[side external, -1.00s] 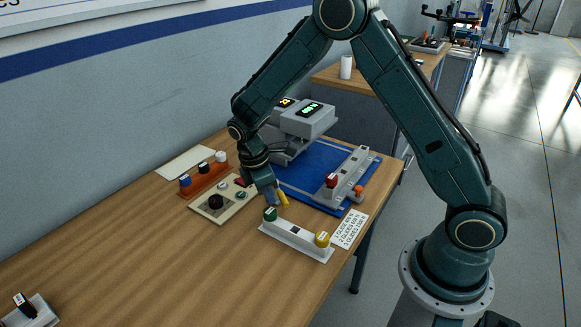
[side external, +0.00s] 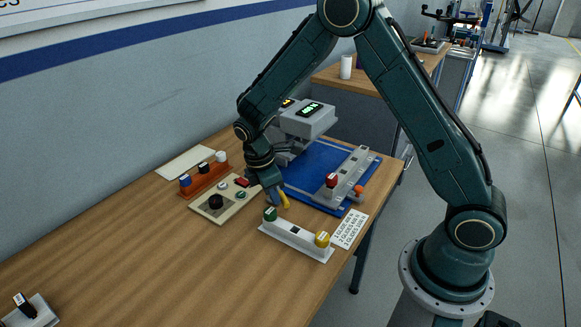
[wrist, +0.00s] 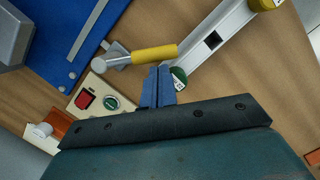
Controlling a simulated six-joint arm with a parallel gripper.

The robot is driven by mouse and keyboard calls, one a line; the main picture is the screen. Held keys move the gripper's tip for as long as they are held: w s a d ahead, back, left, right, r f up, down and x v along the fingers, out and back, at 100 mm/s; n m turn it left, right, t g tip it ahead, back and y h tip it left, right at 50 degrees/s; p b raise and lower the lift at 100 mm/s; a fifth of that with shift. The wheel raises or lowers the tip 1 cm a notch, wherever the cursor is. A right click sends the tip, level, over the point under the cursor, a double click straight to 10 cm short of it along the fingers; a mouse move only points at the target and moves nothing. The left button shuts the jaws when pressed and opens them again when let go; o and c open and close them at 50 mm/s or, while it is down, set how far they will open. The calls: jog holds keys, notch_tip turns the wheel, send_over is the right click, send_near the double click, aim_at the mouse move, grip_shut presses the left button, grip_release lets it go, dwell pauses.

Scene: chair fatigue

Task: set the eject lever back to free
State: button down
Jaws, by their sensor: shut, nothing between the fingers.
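The eject lever shows in the wrist view as a yellow handle (wrist: 155,54) on a short grey rod and pivot beside the blue mat. In the side view its yellow handle (side external: 284,200) sticks out just right of my gripper (side external: 272,192). My gripper's blue fingers (wrist: 158,84) are closed together and empty. Their tips are right beside the handle; I cannot tell whether they touch it. The lever's pivot is hidden behind my gripper in the side view.
A grey rail with green (side external: 270,214) and yellow (side external: 322,239) blocks lies in front of the lever. A beige panel (side external: 222,208) with knob and buttons is to the left. A blue mat (side external: 310,165) carrying a grey machine lies behind. The wooden table's front left is mostly clear.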

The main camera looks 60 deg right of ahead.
jog(key=shift+s+d+n, duration=0.15)
jog(key=shift+s+n, duration=0.05)
jog(key=shift+n, duration=0.1)
jog(key=shift+s+d+n, duration=0.4)
jog(key=shift+s+n, duration=0.1)
jog(key=shift+n, duration=0.4)
jog(key=shift+s+d+n+t, duration=0.55)
jog(key=shift+d+n, duration=0.2)
jog(key=shift+n, duration=0.45)
jog(key=shift+s+d+n, duration=0.3)
jog(key=shift+d+n, duration=0.4)
jog(key=shift+n, duration=0.4)
jog(key=shift+s+d+t, duration=0.15)
jog(key=shift+d+t, duration=0.1)
jog(key=shift+d, duration=0.25)
jog(key=shift+d, duration=0.1)
